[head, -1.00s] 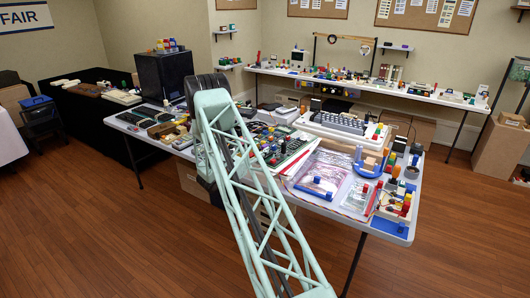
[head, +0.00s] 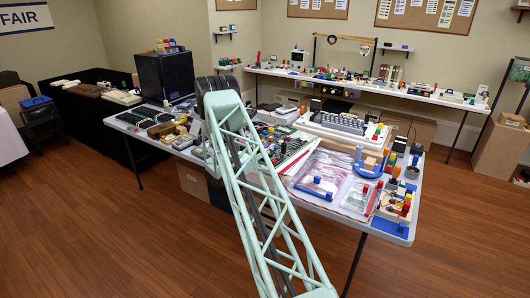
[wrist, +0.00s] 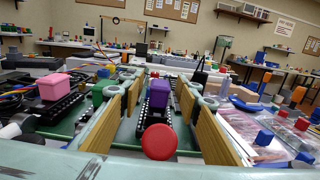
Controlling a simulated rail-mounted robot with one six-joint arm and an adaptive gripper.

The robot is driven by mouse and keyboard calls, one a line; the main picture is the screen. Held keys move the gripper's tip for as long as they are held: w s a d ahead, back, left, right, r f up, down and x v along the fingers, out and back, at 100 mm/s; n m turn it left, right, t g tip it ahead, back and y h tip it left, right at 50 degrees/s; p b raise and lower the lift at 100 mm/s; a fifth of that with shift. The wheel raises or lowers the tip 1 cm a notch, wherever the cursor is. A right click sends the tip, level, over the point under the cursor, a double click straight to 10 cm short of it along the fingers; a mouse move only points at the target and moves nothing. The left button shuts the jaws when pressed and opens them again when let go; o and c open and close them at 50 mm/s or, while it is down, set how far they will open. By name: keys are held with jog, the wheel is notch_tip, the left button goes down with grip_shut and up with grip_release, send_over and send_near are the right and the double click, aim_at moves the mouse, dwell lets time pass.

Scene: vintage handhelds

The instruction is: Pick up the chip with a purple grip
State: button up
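The chip with a purple grip (wrist: 159,95) stands in the middle of the wrist view, a black chip with light pins under a purple block, on a green circuit board (wrist: 126,133). My gripper (wrist: 157,104) is open, with one ribbed tan finger pad to the left of the chip and one to the right. Gaps show on both sides of the purple grip, so neither pad appears to touch it. The arm hides my gripper and this chip in the head view.
A round red knob (wrist: 159,142) stands in front of the chip. A pink-gripped chip (wrist: 54,86) and a green block (wrist: 98,92) are to the left. Clear bags (wrist: 272,118) and blue blocks lie to the right. The white table (head: 378,224) is crowded.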

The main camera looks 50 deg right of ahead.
jog(key=shift+c, duration=0.7)
jog(key=c, duration=0.8)
jog(key=shift+r, duration=0.1)
jog(key=shift+r, duration=1.3)
jog(key=s+a, duration=0.3)
jog(key=s+a+r+p, duration=0.1)
jog(key=s+a, duration=0.3)
jog(key=s+a+r, duration=0.1)
jog(key=s+a, duration=0.3)
jog(key=shift+s+r, duration=0.1)
jog(key=shift+s, duration=0.15)
